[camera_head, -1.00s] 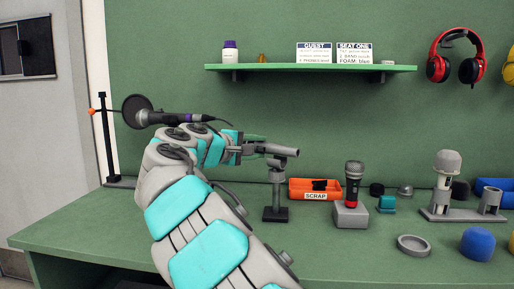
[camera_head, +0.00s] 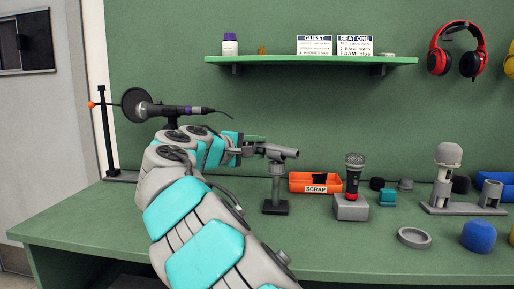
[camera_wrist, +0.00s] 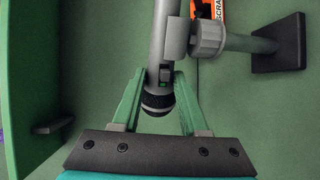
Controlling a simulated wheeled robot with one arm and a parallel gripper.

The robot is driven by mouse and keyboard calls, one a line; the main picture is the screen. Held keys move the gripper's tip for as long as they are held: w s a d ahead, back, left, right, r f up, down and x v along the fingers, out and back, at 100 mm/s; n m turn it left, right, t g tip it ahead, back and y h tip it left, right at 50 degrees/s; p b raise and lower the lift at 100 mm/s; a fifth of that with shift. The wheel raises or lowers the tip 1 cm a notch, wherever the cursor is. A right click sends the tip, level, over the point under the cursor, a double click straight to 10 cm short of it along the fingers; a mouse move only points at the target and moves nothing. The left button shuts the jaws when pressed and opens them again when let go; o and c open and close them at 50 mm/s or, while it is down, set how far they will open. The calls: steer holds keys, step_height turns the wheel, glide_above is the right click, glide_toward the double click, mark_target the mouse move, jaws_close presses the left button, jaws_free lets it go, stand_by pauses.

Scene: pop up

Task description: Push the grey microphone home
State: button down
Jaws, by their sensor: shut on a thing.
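The grey microphone (camera_wrist: 158,50) lies roughly level across the top of a short desk stand (camera_head: 275,190), along its grey clip (camera_wrist: 176,38). Its grey body runs through or beside the clip; the exact seating is hard to tell. In the head view, my gripper (camera_head: 254,148) reaches in from the left, and the grey tube end (camera_head: 285,152) sticks out to the right.
An orange scrap bin (camera_head: 316,189) stands right behind the stand. A black microphone (camera_head: 353,175) on a grey block is to its right. A green shelf (camera_head: 310,61) hangs above.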

steer(key=shift+f, duration=0.4)
steer(key=shift+c, duration=1.8)
jaws_free()
